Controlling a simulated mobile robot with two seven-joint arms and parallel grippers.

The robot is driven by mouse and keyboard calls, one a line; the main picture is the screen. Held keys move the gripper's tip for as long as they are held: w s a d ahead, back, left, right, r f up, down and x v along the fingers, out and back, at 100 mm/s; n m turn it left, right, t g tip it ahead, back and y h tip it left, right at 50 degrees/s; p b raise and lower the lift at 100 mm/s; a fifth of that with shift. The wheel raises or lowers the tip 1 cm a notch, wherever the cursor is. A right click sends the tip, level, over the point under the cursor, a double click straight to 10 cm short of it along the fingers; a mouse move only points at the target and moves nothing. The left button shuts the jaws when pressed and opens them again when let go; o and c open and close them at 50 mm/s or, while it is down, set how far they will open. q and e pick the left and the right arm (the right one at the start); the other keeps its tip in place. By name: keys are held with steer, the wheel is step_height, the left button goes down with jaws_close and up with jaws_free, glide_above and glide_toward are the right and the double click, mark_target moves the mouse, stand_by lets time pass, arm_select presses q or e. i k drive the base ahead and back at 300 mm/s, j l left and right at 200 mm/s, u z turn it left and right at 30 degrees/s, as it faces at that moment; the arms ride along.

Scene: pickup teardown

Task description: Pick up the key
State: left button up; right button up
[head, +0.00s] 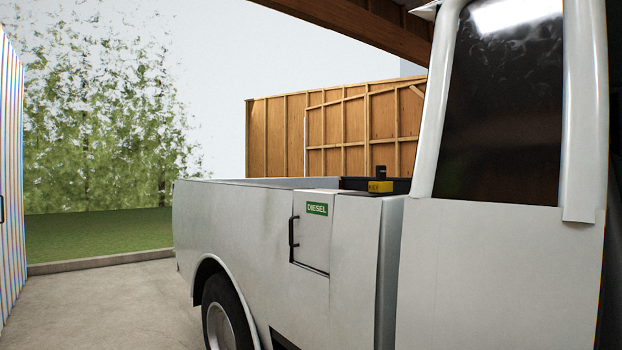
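No key shape can be made out clearly in the head view. A small yellow block (380,187) with dark lettering, too small to read surely, sits at the top edge of the truck bed, just behind the cab. A dark upright piece (380,170) shows right behind it, and I cannot tell whether this is part of the same thing. Neither of my grippers is in view.
A white pickup truck (350,240) fills the middle and right. Its side has a fuel door (311,245) with a black handle and a green DIESEL label (317,209). Concrete floor (100,300) is clear at left. A wooden wall (330,125) stands behind.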

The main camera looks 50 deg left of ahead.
mark_target(380, 170)
steer(key=k+u, duration=0.1)
steer(key=u, duration=0.7)
steer(key=k+j+u, duration=0.1)
steer(key=u, duration=0.3)
steer(key=i+j+z, duration=0.2)
steer(key=i+j, duration=0.2)
steer(key=j, duration=0.25)
steer(key=i+j+z, duration=0.1)
steer(key=j, duration=0.25)
steer(key=i+j, duration=0.25)
steer(key=j, duration=0.15)
steer(key=i+j+z, duration=0.15)
steer(key=j, duration=0.2)
steer(key=i+j+z, duration=0.1)
steer(key=j, duration=0.25)
steer(key=i+j+z, duration=0.1)
steer(key=j, duration=0.3)
steer(key=i, duration=0.05)
